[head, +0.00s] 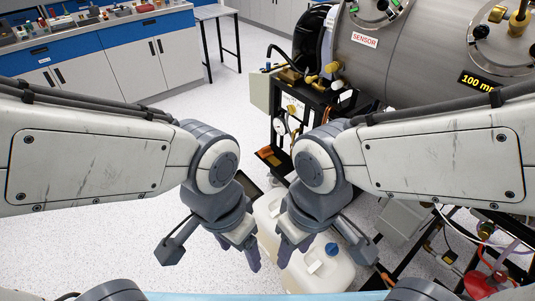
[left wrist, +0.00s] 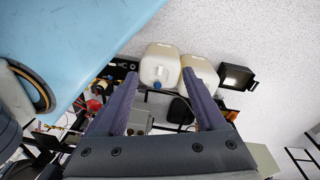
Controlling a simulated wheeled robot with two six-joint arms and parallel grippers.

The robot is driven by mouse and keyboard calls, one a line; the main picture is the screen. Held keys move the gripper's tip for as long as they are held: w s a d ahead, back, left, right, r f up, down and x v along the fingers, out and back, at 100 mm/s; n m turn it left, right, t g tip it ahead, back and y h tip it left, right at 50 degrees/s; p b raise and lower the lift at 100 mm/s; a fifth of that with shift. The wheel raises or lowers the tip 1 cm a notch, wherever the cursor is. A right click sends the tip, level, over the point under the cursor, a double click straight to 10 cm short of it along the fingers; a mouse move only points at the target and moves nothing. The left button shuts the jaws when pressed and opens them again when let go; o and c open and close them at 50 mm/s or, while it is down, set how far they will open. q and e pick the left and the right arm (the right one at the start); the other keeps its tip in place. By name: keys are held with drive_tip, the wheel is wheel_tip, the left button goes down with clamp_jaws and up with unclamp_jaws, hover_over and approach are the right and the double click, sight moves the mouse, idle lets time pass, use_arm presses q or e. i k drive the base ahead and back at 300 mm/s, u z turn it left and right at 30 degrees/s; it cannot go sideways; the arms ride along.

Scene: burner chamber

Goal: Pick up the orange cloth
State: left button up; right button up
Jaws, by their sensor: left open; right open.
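No orange cloth can be clearly made out in either view. A small orange-brown patch (head: 269,157) shows at the lower left of the black equipment cart in the head view; I cannot tell if it is cloth. My left gripper (head: 209,252) is open and empty over the floor, left of the white jugs. My right gripper (head: 322,251) is open and empty in front of the jugs. In the left wrist view, my left gripper (left wrist: 159,74) has its purple fingers spread, with a jug seen beyond them.
White jugs (head: 328,268) stand on the floor, one with a blue cap; they also show in the left wrist view (left wrist: 160,66). A black cart (head: 312,98) carries a large steel chamber (head: 415,50). A lab bench (head: 130,65) stands back left. A light-blue surface (head: 250,296) lies at the bottom edge. The left floor is clear.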

sight(265, 152)
drive_tip(key=u, duration=1.4)
drive_tip(key=i, duration=2.95)
drive_tip(key=z, duration=3.55)
drive_tip(key=i, duration=0.5)
drive_tip(key=z, duration=0.05)
